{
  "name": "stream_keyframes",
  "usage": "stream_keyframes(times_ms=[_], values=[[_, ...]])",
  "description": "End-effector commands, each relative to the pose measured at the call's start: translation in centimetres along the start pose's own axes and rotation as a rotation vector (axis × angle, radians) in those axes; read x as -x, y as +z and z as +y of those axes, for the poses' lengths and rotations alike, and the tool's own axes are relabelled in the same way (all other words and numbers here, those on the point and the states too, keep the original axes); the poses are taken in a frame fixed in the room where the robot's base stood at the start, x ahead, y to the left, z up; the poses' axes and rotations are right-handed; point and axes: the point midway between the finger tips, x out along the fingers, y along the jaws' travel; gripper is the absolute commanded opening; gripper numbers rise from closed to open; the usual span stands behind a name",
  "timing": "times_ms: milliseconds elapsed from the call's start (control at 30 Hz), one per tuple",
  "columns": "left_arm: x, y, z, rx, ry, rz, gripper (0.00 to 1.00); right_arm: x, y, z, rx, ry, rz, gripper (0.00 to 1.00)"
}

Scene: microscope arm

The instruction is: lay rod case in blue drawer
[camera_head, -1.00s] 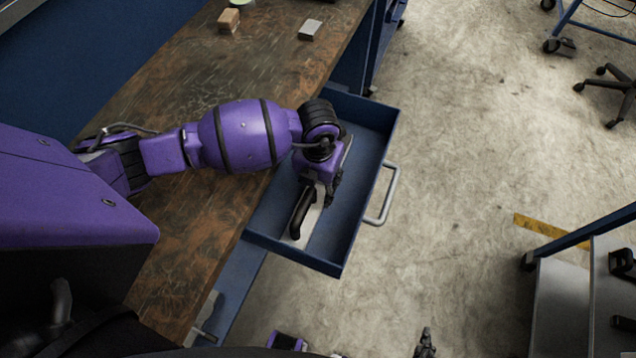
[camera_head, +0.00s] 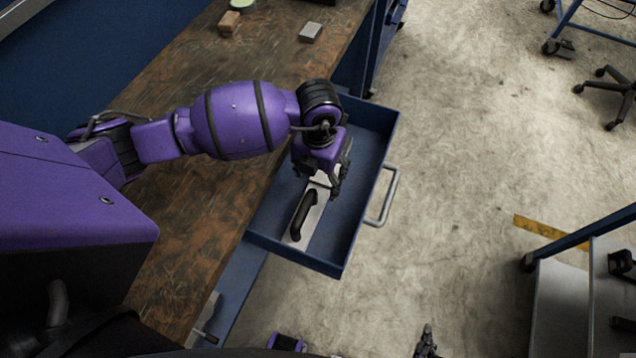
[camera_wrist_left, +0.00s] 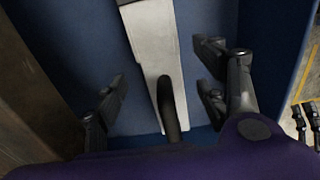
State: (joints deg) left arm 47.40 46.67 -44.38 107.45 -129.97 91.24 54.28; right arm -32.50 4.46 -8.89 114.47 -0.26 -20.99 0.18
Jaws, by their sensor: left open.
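The rod case (camera_head: 305,221), a flat silver case with a black handle, lies in the open blue drawer (camera_head: 345,257). The left wrist view shows the case (camera_wrist_left: 153,45) on the drawer floor between my fingers. My left gripper (camera_head: 332,184) is over the drawer at the case's far end; its fingers stand open, one on each side of the case and apart from it. The far part of the case is hidden under my gripper and wrist. My right gripper (camera_head: 427,343) shows only partly at the bottom edge, its jaws unclear.
A worn wooden worktop (camera_head: 210,205) lies left of the drawer. A tan block (camera_head: 229,22) and a grey block (camera_head: 311,32) sit at its far end. The drawer handle (camera_head: 385,195) sticks out to the right over open concrete floor. A cart (camera_head: 575,290) stands at lower right.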

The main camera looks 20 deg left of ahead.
Motion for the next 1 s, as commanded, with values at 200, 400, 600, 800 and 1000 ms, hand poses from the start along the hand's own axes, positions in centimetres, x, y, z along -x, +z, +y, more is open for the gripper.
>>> stream_keyframes(times_ms=[200, 400, 600, 800, 1000], values=[[4.5, 0.1, 0.0, -0.001, 0.000, -0.004, 0.65, 0.5, 0.4, 0.1, -0.003, 0.003, -0.008, 0.00], [6.5, 0.0, 0.0, -0.001, 0.000, -0.001, 0.65, 0.5, 0.4, 0.1, -0.004, 0.003, -0.009, 0.00], [6.8, 0.0, 0.0, 0.000, 0.001, 0.001, 0.65, 0.4, 0.1, 0.0, -0.003, 0.001, -0.004, 0.00], [6.8, 0.0, 0.0, 0.000, 0.000, 0.001, 0.65, 0.2, -0.3, 0.0, -0.002, 0.000, 0.004, 0.00], [6.8, 0.0, 0.0, -0.001, 0.000, 0.001, 0.65, 0.1, -0.9, -0.1, -0.001, -0.002, 0.013, 0.00]])
